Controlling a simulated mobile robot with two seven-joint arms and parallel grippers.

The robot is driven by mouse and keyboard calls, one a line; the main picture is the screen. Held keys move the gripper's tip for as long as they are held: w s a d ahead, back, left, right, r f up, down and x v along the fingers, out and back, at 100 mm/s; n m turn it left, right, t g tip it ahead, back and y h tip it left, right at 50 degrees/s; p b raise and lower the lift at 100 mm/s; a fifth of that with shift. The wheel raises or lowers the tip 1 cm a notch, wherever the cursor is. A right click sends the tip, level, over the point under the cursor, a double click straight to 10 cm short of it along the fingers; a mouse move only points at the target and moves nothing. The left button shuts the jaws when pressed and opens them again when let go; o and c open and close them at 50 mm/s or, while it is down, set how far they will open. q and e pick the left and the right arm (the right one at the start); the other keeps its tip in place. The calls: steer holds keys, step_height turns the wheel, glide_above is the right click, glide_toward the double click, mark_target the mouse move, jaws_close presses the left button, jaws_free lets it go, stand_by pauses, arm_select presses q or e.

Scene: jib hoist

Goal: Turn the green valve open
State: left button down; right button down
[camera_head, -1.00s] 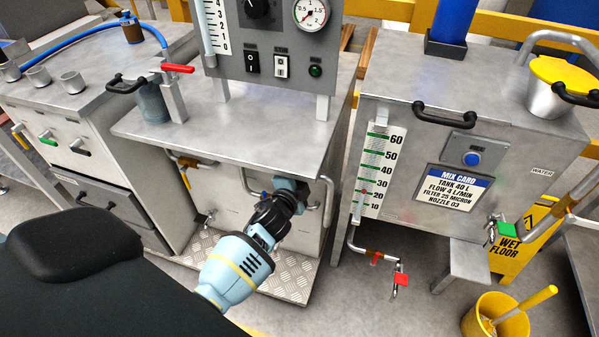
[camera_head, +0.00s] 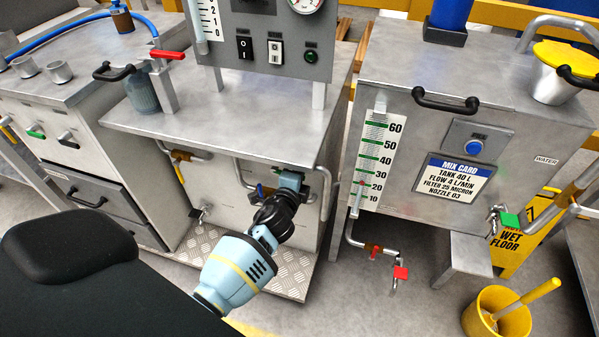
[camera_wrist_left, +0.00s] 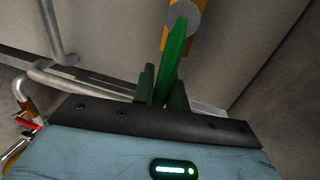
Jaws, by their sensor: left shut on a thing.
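The green valve handle (camera_wrist_left: 174,60) is a long green lever on a brass-coloured valve body in the left wrist view. It runs from the valve body down between my finger pads. My left gripper (camera_wrist_left: 162,88) is shut on this lever. In the head view, my left gripper (camera_head: 290,180) is at the front of the middle cabinet, under its overhanging top, by the grey pipes. My own wrist and the cabinet top hide most of the lever there. My right gripper is not in view.
Grey pipes (camera_head: 325,190) run close beside the gripper. The steel cabinet top (camera_head: 240,125) overhangs it. To the right stand a tank (camera_head: 400,195) with a red-handled tap (camera_head: 401,273), another green-handled tap (camera_head: 509,221) and a yellow bucket (camera_head: 500,310). Some floor (camera_head: 390,310) is clear.

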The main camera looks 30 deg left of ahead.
arm_select(q)
steer(key=shift+f, duration=0.1)
steer(key=c, duration=1.4)
jaws_free()
steer(key=p+v, duration=0.1)
steer(key=v, duration=0.7)
